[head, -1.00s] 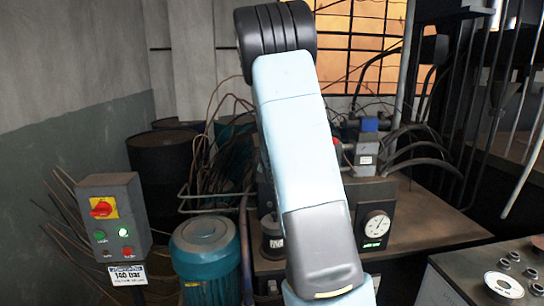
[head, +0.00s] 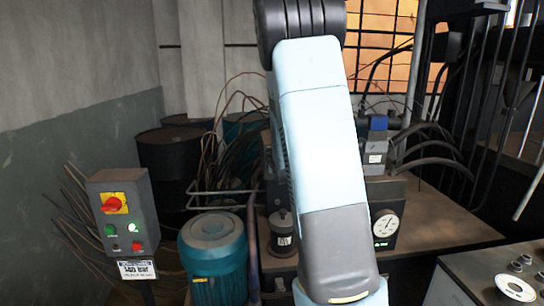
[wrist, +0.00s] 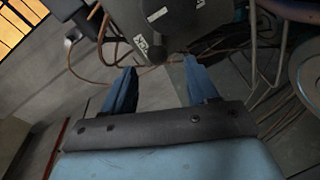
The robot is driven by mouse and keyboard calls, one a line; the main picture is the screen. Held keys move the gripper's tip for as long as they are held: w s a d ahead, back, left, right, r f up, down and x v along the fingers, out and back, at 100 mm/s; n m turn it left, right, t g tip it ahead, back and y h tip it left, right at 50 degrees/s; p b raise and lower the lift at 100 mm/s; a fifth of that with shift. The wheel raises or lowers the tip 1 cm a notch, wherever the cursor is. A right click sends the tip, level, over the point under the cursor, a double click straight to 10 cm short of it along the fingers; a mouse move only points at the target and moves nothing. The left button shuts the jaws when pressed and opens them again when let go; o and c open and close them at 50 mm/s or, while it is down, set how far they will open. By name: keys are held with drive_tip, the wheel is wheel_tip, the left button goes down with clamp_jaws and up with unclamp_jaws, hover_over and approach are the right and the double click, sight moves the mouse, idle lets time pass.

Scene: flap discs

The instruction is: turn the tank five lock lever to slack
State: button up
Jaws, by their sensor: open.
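My gripper (wrist: 158,80) shows in the wrist view, its two blue fingers wide apart with nothing held between them. A dark grey housing (wrist: 185,28) with white labels lies beyond the fingertips; I cannot tell whether anything touches it. In the head view my arm fills the middle and hides part of the equipment, and my gripper is out of sight there.
In the head view a control box (head: 140,222) with a red rotary switch stands left, by a teal motor (head: 212,255). A gauge (head: 385,224) and a blue-capped valve block (head: 375,150) are right of my arm. Thin cables (wrist: 75,62) run near the fingers.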

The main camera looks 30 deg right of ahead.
drive_tip(key=v, duration=0.9)
drive_tip(key=shift+s, duration=0.25)
drive_tip(key=shift+a, duration=0.1)
